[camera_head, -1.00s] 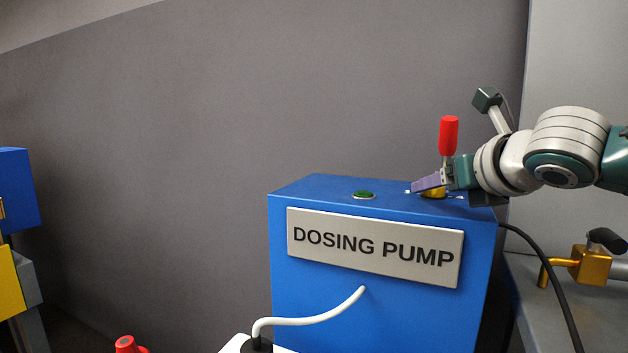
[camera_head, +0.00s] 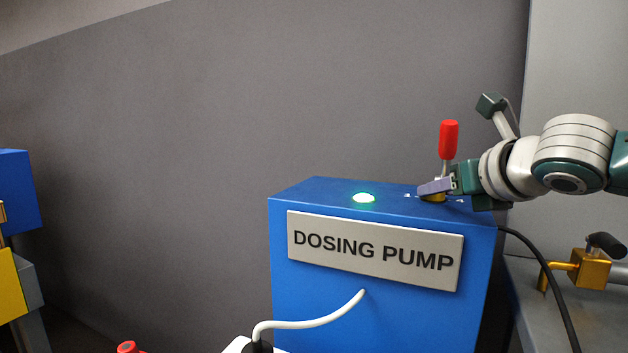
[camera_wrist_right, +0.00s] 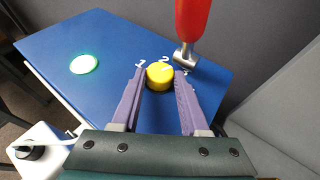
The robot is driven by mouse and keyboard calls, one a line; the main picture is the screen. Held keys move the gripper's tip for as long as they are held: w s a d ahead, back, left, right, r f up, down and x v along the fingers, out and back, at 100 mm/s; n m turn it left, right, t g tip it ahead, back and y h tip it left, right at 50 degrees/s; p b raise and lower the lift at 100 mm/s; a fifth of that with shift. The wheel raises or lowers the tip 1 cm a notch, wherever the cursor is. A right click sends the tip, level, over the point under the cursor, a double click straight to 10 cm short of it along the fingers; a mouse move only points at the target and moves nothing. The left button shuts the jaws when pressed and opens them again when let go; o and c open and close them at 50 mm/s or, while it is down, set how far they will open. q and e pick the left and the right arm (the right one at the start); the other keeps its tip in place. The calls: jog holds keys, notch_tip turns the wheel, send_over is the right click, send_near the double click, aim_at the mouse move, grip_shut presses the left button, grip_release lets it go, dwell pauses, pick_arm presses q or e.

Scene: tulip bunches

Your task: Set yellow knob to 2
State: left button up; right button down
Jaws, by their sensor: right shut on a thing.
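The yellow knob (camera_wrist_right: 160,75) sits on top of the blue dosing pump (camera_head: 385,285). My right gripper (camera_wrist_right: 160,80) has one purple finger on each side of the knob and is shut on it. White marks stand around the knob; I can read a 1 to its left and a 2 behind it, with another mark partly hidden on the right. The exact pointer direction is hard to tell. In the head view the fingers mostly cover the knob (camera_head: 433,197). A green lamp (camera_head: 364,198) on the pump top is lit. My left gripper is not in view.
A red-handled lever (camera_head: 448,140) stands right behind the knob, close to the right fingers. A white hose (camera_head: 310,320) leaves the pump front. A black cable (camera_head: 555,280) and a brass valve (camera_head: 590,268) are at the right.

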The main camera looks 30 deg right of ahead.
jog(key=n+y+p, duration=0.2)
jog(key=p, duration=0.1)
jog(key=d+n+y+p, duration=0.1)
jog(key=y+p, duration=0.1)
jog(key=shift+d+r+n+t, duration=0.1)
jog(key=shift+r+n+t, duration=0.2)
jog(key=shift+r+t, duration=0.1)
jog(key=shift+n+y+p, duration=0.3)
jog(key=shift+y, duration=0.2)
jog(key=shift+f+n+y, duration=0.2)
jog(key=shift+n+y, duration=0.1)
jog(key=shift+d+f+n+y+b, duration=0.25)
jog(key=shift+n+y+b, duration=0.1)
jog(key=shift+n+y, duration=0.3)
jog(key=shift+f+n+g+y+b, duration=0.1)
jog(key=shift+n+g+y+b, duration=0.3)
jog(key=shift+n+y+b, duration=0.45)
jog(key=shift+d+y+b, duration=0.1)
jog(key=shift+y+b, duration=0.2)
jog(key=shift+b, duration=0.5)
